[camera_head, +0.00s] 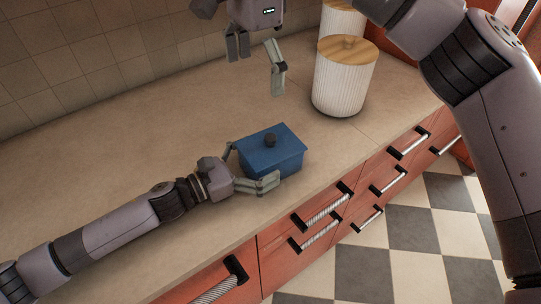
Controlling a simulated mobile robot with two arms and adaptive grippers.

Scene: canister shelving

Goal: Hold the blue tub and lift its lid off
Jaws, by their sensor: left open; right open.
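A white ribbed canister (342,86) with a wooden lid stands to the right behind the tub, and another canister (342,20) is behind it. The counter (130,160) is clear on the left. Its front edge runs above red drawers (322,240) with handles. A tiled wall (90,60) is behind.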

